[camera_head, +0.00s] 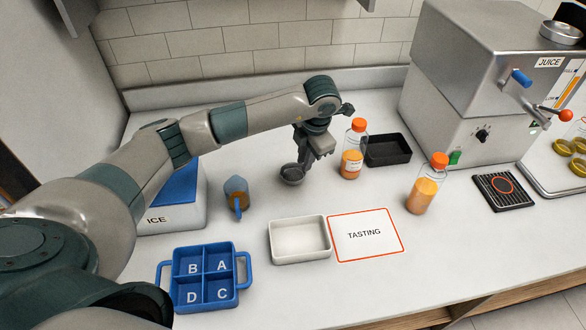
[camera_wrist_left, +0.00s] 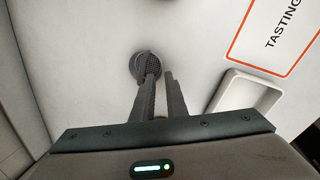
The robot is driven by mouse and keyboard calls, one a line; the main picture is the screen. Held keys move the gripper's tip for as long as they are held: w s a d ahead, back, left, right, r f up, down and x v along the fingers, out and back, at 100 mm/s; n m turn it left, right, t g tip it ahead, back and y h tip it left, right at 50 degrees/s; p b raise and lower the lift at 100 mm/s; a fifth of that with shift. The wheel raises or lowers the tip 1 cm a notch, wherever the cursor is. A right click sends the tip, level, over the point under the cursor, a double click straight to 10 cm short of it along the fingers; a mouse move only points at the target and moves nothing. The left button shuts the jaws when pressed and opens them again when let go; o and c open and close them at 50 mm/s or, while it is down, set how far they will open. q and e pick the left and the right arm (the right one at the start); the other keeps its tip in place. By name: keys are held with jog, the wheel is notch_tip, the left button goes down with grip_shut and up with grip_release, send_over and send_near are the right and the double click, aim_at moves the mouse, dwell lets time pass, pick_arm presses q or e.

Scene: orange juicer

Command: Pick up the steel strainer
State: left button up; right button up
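The steel strainer (camera_head: 291,174) is a small dark, round mesh bowl on the white counter, near the middle of the head view. It also shows in the left wrist view (camera_wrist_left: 143,64), just beyond the fingertips. My left gripper (camera_head: 304,163) points down right beside the strainer. In the left wrist view its two fingers (camera_wrist_left: 160,76) stand a little apart, with bare counter between the tips. The left fingertip overlaps the strainer's edge; I cannot tell whether they touch. Any strainer handle is hidden. My right gripper is not in view.
A juice bottle (camera_head: 353,150) and a black tray (camera_head: 388,150) stand close to the gripper's right. A white tray (camera_head: 272,246) and the tasting card (camera_head: 375,250) lie in front. A blue-handled item (camera_head: 237,198) and a blue divided tray (camera_head: 237,302) are left. The juicer (camera_head: 440,110) stands at right.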

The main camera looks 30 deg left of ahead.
aim_at(301, 179)
pick_arm(q)
jog(key=shift+p+x, duration=0.45)
jog(key=shift+x, duration=1.55)
jog(key=shift+a+f+p, duration=0.1)
jog(key=shift+f+p, duration=0.5)
jog(key=shift+p, duration=0.1)
jog(key=p+x, duration=0.1)
jog(key=x, duration=0.2)
jog(key=shift+w, duration=0.1)
jog(key=shift+a+f+p, duration=0.1)
jog(key=shift+f+p, duration=0.2)
jog(key=shift+f, duration=0.15)
grip_shut()
